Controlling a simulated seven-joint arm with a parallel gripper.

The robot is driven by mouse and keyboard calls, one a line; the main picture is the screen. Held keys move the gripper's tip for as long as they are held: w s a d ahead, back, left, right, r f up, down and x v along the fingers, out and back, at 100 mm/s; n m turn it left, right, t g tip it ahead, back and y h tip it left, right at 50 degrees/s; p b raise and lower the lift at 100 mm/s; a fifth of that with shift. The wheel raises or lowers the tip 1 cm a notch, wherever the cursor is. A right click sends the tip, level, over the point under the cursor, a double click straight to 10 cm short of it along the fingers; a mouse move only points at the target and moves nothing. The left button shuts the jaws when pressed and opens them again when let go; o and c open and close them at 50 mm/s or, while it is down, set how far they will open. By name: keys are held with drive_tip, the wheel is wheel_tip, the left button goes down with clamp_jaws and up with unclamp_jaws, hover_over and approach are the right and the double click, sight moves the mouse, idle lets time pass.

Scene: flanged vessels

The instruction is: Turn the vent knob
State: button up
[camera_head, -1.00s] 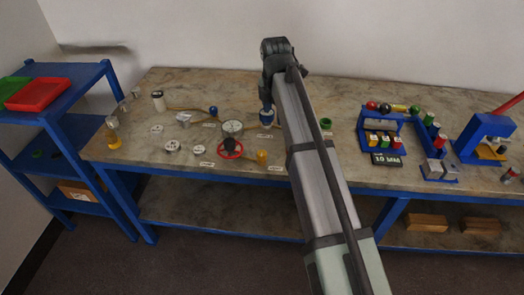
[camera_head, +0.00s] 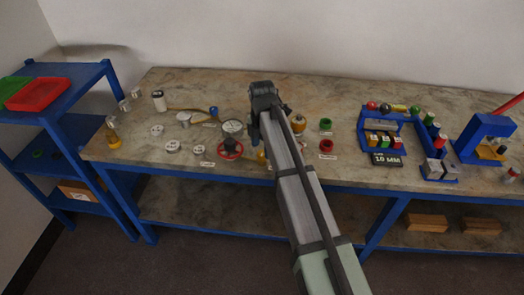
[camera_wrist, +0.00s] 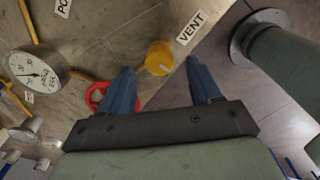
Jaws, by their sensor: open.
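The vent knob is yellow and rounded with a pale mark on top; in the wrist view the knob (camera_wrist: 158,57) sits beside the label reading VENT (camera_wrist: 191,27). In the head view the knob (camera_head: 262,157) is mostly hidden behind my arm. My gripper (camera_wrist: 160,72) is open, with its two blue fingers pointing toward the knob. The knob shows between and just beyond the fingertips, and I cannot tell how much height separates them. In the head view my gripper (camera_head: 256,130) is over the bench near the red handwheel.
A red handwheel (camera_wrist: 97,96) lies close beside the left finger. A round gauge (camera_wrist: 33,73) stands farther left. In the head view, a yellow-topped fitting (camera_head: 298,122) and green (camera_head: 325,124) and red (camera_head: 326,146) rings are right of my arm. The bench's front edge is close.

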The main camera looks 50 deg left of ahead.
sight(262, 157)
drive_tip(key=shift+f, duration=1.4)
drive_tip(key=shift+c, duration=0.3)
drive_tip(key=c, duration=1)
